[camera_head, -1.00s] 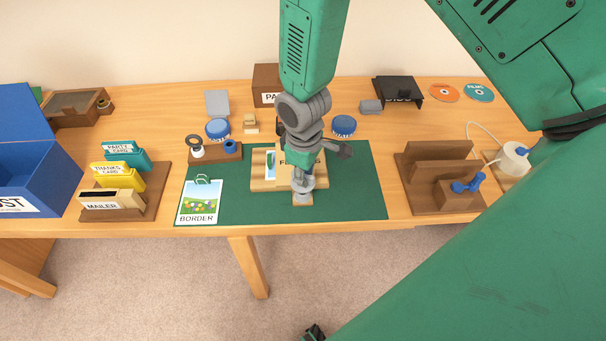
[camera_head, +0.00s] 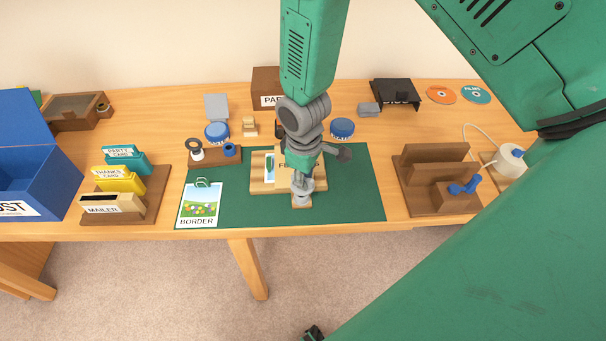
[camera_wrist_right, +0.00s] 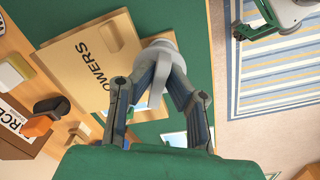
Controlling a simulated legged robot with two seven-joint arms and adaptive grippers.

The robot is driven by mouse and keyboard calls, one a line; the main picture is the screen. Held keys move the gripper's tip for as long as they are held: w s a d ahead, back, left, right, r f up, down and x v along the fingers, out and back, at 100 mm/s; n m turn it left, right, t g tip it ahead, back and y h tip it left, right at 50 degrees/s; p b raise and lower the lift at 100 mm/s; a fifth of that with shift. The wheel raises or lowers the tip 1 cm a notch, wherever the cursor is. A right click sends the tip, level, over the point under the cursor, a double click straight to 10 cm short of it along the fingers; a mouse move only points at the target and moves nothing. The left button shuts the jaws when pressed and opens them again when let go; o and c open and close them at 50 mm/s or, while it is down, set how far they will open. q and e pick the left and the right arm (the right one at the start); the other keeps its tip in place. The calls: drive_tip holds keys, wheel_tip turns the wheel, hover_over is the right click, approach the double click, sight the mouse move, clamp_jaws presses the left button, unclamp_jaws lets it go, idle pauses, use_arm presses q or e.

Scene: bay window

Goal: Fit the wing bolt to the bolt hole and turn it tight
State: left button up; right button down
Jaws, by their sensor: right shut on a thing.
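The wooden board labelled FLOWERS (camera_wrist_right: 85,65) lies on the green mat (camera_head: 350,205); it also shows in the head view (camera_head: 262,185). My right gripper (camera_head: 301,190) points down at the board's front end. It is shut on the grey wing bolt (camera_wrist_right: 163,50), whose round part and flat wing show between the fingers in the right wrist view. The bolt stands about upright over a small wooden tab (camera_head: 301,205). The bolt hole is hidden beneath it, so I cannot tell how deep the bolt sits.
A BORDER picture card (camera_head: 200,205) lies left of the board. A card rack (camera_head: 125,195) and blue box (camera_head: 35,185) stand farther left. A brown wooden stand with a blue knob (camera_head: 435,180) is at right. The mat's right part is clear.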

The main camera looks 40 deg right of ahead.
drive_tip(key=shift+f+b, duration=0.85)
drive_tip(key=shift+f, duration=0.6)
drive_tip(key=c, duration=1.5)
unclamp_jaws()
drive_tip(key=shift+r, duration=0.1)
drive_tip(key=shift+r, duration=0.3)
wheel_tip(320, 180, up, 11)
drive_tip(key=shift+s+a, duration=0.15)
drive_tip(key=shift+a, duration=0.1)
drive_tip(key=shift+r, duration=0.1)
